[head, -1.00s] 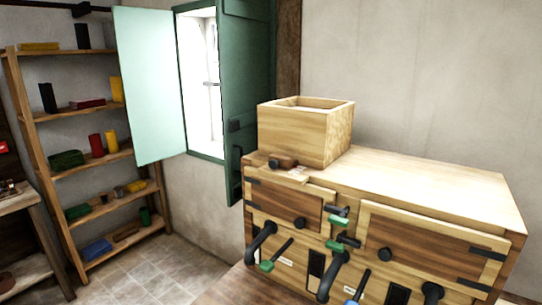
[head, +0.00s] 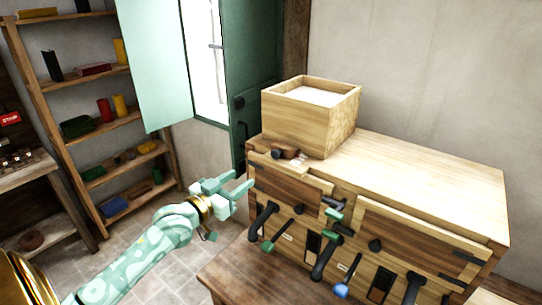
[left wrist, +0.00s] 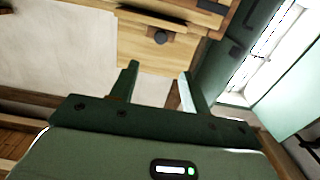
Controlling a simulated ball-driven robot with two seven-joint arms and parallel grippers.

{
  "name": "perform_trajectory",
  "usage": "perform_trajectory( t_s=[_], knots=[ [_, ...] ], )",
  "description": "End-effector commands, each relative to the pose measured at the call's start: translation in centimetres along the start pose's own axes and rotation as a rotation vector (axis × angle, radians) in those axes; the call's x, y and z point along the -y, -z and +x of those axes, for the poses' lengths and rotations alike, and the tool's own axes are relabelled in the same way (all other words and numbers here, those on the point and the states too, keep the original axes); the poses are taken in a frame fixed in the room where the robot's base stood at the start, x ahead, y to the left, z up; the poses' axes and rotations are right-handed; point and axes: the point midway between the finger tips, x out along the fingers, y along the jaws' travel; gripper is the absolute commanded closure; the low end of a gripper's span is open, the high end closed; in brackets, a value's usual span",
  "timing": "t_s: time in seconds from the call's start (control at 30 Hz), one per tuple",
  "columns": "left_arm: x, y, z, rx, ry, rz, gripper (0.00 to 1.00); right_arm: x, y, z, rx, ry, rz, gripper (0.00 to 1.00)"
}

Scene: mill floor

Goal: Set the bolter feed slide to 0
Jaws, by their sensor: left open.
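The wooden bolter cabinet (head: 420,165) carries an open-topped box (head: 305,120) at its back left. A dark brown wooden block (head: 286,153), which looks like the feed slide's handle, sits at the box's foot by the cabinet's left front edge. A small pale plate lies beside it; its marks are too small to read. My left gripper (head: 240,183) is open and empty, left of the cabinet and apart from the block. My right gripper is out of view.
Several levers with dark, green and blue parts (head: 325,255) stick out from the cabinet front. A wooden surface (head: 250,275) lies below them. Shelves (head: 100,140) stand further left, with open floor between.

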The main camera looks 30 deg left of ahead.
Motion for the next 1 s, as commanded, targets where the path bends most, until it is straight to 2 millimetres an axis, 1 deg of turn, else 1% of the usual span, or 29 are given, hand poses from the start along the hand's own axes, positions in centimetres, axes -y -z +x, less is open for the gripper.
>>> perform_trajectory(
  t_s=[0.03, 0.17, 0.3, 0.4, 0.5, 0.6, 0.7, 1.0],
  knots=[
    [0.0, 0.3, 1.1, -0.004, 0.0, 0.0, 0.53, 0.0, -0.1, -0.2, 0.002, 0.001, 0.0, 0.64],
    [0.0, 0.2, 4.3, -0.003, 0.001, 0.0, 0.53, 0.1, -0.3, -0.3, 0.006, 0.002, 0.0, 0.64],
    [0.1, 0.1, 8.0, -0.002, 0.002, -0.001, 0.53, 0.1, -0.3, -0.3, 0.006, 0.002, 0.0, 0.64],
    [0.0, 0.0, 10.3, 0.0, 0.001, 0.001, 0.53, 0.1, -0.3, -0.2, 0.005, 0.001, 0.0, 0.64],
    [0.1, 0.0, 12.2, 0.0, 0.002, 0.002, 0.53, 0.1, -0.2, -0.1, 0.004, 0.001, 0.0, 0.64],
    [0.1, -0.1, 13.5, 0.001, 0.001, 0.002, 0.53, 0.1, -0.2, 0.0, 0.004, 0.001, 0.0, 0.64],
    [0.0, -0.1, 14.2, 0.002, 0.001, 0.003, 0.53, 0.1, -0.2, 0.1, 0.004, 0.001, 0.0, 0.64],
    [0.0, -0.1, 14.5, 0.003, 0.001, 0.002, 0.53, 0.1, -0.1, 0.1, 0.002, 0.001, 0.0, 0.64]
  ],
)
